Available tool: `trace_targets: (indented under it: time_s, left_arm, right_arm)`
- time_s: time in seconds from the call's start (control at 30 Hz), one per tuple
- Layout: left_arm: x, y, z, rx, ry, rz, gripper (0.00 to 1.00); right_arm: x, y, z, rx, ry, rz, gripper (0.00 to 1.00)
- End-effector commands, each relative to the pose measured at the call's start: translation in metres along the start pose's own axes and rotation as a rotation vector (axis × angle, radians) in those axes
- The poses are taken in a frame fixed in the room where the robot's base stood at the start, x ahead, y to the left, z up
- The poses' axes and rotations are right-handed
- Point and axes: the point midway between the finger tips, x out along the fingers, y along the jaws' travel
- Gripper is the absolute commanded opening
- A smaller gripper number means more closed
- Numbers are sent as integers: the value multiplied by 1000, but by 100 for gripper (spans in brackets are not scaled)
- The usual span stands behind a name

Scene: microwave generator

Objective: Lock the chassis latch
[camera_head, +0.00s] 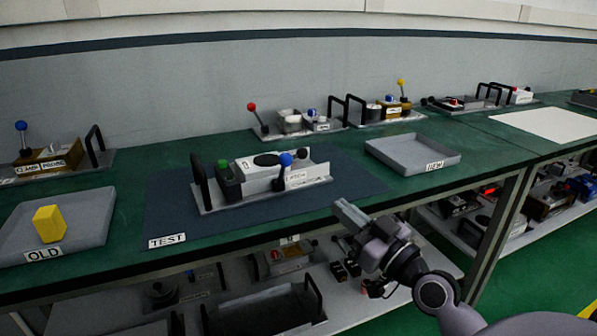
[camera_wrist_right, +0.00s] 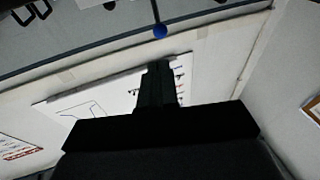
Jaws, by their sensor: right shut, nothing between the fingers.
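The chassis (camera_head: 262,172) is a light metal unit on the dark mat marked TEST, with a black handle at its left end. A lever with a blue ball knob (camera_head: 286,159) stands on its front right side, beside a partly readable label ending in "ATCH". My right gripper (camera_head: 345,209) is shut and empty, in front and to the right of the chassis, apart from it. In the right wrist view the dark closed fingers (camera_wrist_right: 158,82) point toward a blue ball on a thin rod (camera_wrist_right: 160,31), with a gap between. My left gripper is not in view.
The chassis also carries a green part (camera_head: 228,180). A grey tray marked OLD (camera_head: 92,213) holds a yellow block (camera_head: 48,223). An empty grey tray (camera_head: 412,151) stands at the right. Other units with levers line the back. Below is a loaded shelf (camera_head: 360,310).

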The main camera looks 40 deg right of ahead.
Motion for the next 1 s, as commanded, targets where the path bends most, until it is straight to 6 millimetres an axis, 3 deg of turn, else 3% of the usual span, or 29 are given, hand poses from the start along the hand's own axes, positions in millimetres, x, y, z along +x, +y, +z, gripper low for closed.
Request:
trace_targets:
  time_s: [0.27,0.8,1.0]
  left_arm:
    - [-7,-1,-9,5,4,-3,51]
    - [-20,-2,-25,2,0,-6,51]
    - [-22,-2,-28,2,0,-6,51]
  right_arm:
    - [31,0,-3,4,2,1,0]
    - [110,0,-2,4,1,0,0]
    - [130,0,-1,1,0,0,0]
